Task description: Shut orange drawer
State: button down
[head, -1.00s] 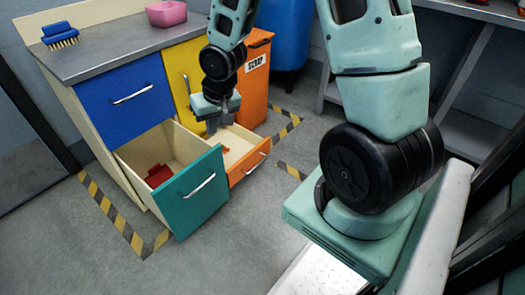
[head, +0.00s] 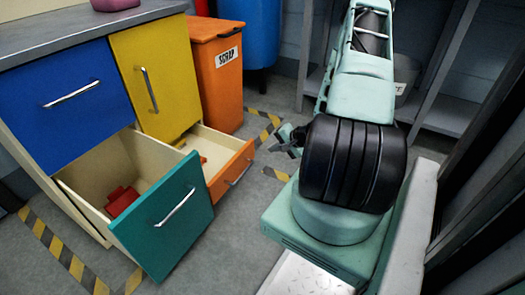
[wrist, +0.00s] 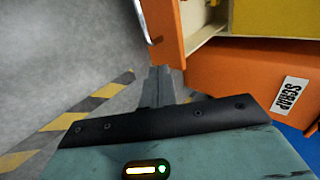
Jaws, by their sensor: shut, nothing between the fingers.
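The orange drawer (head: 233,169) is pulled partly out of the cabinet, below the yellow door, with a small red-orange item inside. Its orange front and part of the handle also show in the wrist view (wrist: 163,22). My gripper (head: 290,142) is out in front and to the right of the drawer front in the head view, partly hidden behind my arm. In the wrist view my gripper (wrist: 160,75) has its fingers together and empty, near the lower edge of the drawer front. I cannot tell whether they touch it.
A green drawer (head: 170,220) stands open left of the orange one, with a red object (head: 122,200) inside. An orange scrap bin (head: 220,85) stands behind. A blue drawer (head: 72,93) and a yellow door (head: 155,80) are shut. Striped tape (head: 65,258) marks the floor.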

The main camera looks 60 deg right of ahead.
aim_at(244, 153)
jog(key=b+x, duration=0.2)
jog(key=x, duration=0.2)
jog(key=w+r+b+x, duration=0.1)
jog(key=b+x, duration=0.2)
jog(key=r+b+x, duration=0.1)
jog(key=b+x, duration=0.1)
jog(key=x, duration=0.2)
jog(key=shift+w+a+f+b, duration=0.1)
jog(key=shift+w+f+b, duration=0.25)
jog(key=shift+w, duration=0.3)
jog(key=shift+r, duration=0.15)
jog(key=shift+w, duration=0.1)
